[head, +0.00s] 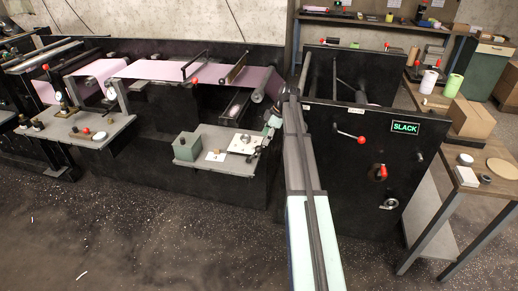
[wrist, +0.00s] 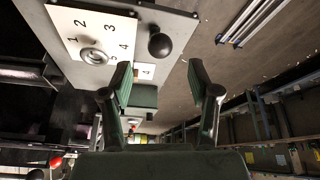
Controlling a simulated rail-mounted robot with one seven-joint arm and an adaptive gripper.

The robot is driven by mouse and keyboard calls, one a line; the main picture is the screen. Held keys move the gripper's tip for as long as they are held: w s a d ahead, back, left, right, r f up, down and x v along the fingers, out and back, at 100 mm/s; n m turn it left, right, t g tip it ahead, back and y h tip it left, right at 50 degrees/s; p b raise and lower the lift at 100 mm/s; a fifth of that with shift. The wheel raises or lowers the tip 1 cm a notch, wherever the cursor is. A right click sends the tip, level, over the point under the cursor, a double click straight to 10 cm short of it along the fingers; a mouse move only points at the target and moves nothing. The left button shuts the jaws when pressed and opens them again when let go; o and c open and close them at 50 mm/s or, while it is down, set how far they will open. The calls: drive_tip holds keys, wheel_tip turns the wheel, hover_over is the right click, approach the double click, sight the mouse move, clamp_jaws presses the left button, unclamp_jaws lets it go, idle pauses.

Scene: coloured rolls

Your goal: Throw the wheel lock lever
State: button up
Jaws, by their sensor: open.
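Several red-knobbed levers show in the head view, and no label tells which is the wheel lock lever. One lever (head: 349,136) lies nearly level on the black panel by the SLACK sign. A second red handle (head: 381,173) sits lower on that panel, and a third red knob (head: 387,46) stands above it. My gripper (wrist: 160,80) is open and empty in the wrist view, near a numbered white plate (wrist: 75,30) with a round metal knob (wrist: 93,57) and a black ball knob (wrist: 160,44). In the head view my gripper (head: 271,124) is small and partly obscured, left of the panel.
A grey shelf (head: 215,163) with a green box (head: 187,146) lies under my gripper. The black panel (head: 330,190) stands close on the right. A side table (head: 480,190) holds small items.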

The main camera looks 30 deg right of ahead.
sight(259, 148)
drive_tip(key=p+x, duration=0.1)
drive_tip(key=x, duration=0.7)
clamp_jaws()
